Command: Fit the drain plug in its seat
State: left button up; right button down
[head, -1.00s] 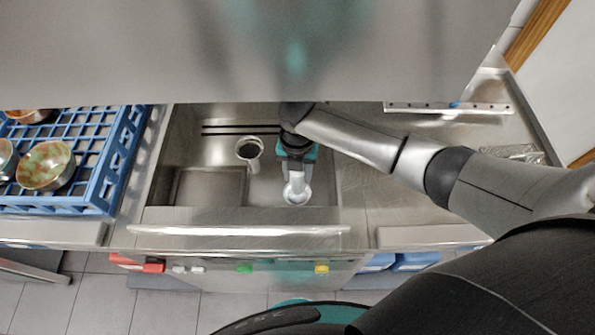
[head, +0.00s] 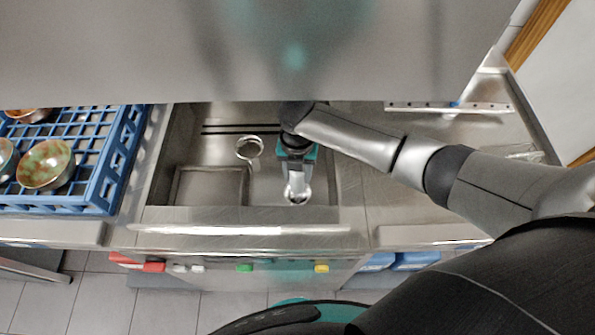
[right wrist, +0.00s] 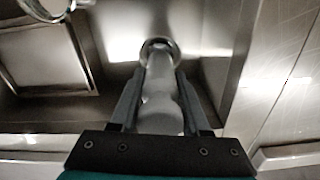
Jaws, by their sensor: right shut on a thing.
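My right gripper (head: 297,178) points down into the sink basin (head: 215,160). In the right wrist view its fingers (right wrist: 158,105) are shut on a pale grey, rounded, stem-like piece, the drain plug (right wrist: 162,98). The plug's far end lines up with a shiny metal ring, which looks like the seat (right wrist: 158,43), on the basin floor. I cannot tell whether the plug's end is inside the ring or just above it. In the head view the ring (head: 298,197) shows just below the fingertips. My left gripper is not in view.
Another metal ring (head: 249,147) stands left of my gripper in the basin, above a square recessed panel (head: 208,186). A blue dish rack (head: 105,185) with bowls (head: 46,165) stands at the left. The basin's front rim (head: 240,230) is close to the gripper.

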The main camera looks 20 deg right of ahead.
jog(key=shift+s+f+b, duration=0.1)
jog(key=shift+f+b, duration=2.3)
jog(key=shift+f, duration=0.95)
dwell(1.0)
jog(key=shift+c, duration=2.4)
grip_release()
jog(key=shift+o, duration=1)
jog(key=shift+r+p, duration=0.35)
jog(key=shift+p, duration=0.05)
jog(key=shift+r+p, duration=0.5)
jog(key=shift+p, duration=0.05)
notch_tip(320, 180, up, 6)
jog(key=p, duration=0.6)
jog(key=shift+r, duration=0.15)
